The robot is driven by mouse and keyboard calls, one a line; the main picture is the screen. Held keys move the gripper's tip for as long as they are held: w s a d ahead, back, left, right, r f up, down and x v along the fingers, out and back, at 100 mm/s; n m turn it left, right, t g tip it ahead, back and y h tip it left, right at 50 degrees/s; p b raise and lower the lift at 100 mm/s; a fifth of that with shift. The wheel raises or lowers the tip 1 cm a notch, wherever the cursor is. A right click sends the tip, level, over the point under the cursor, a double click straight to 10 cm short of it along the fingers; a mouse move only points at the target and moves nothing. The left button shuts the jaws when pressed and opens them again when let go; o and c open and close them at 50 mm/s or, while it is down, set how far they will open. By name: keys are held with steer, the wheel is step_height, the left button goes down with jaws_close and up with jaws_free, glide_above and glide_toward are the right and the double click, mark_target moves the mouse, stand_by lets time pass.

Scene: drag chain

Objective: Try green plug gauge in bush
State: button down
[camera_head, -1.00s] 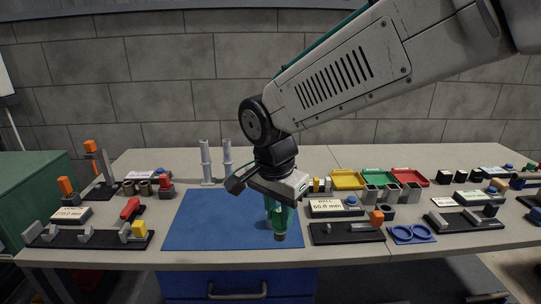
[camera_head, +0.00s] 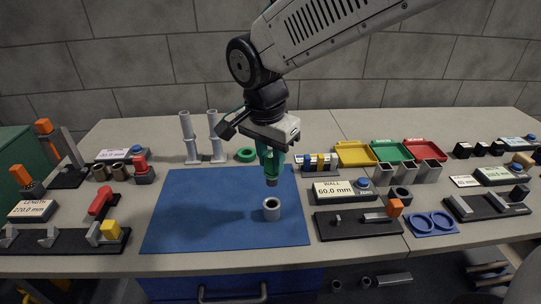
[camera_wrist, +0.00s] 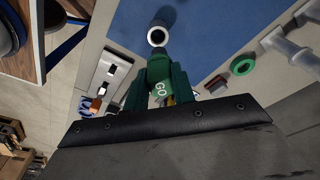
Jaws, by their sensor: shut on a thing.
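My gripper (camera_head: 271,158) is shut on the green plug gauge (camera_head: 272,177), which hangs upright with its dark grey tip down. In the wrist view the gauge (camera_wrist: 160,86) shows the letters GO between the dark green fingers. The bush (camera_head: 272,209), a short grey hollow cylinder, stands upright on the blue mat (camera_head: 195,215). The gauge tip is apart from the bush, above it and about in line in the head view. In the wrist view the bush (camera_wrist: 157,37) shows its open bore beyond the gauge.
A green ring (camera_head: 246,155) lies behind the mat, beside a stand with two grey posts (camera_head: 188,140). Yellow, green and red trays are behind. The mat's left part is clear.

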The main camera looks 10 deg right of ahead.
mark_target(270, 173)
steer(key=shift+s+f, duration=0.1)
steer(key=shift+f, duration=2.5)
steer(key=shift+f, duration=2)
stand_by(0.4)
steer(key=shift+r, duration=0.1)
steer(key=shift+r, duration=4.05)
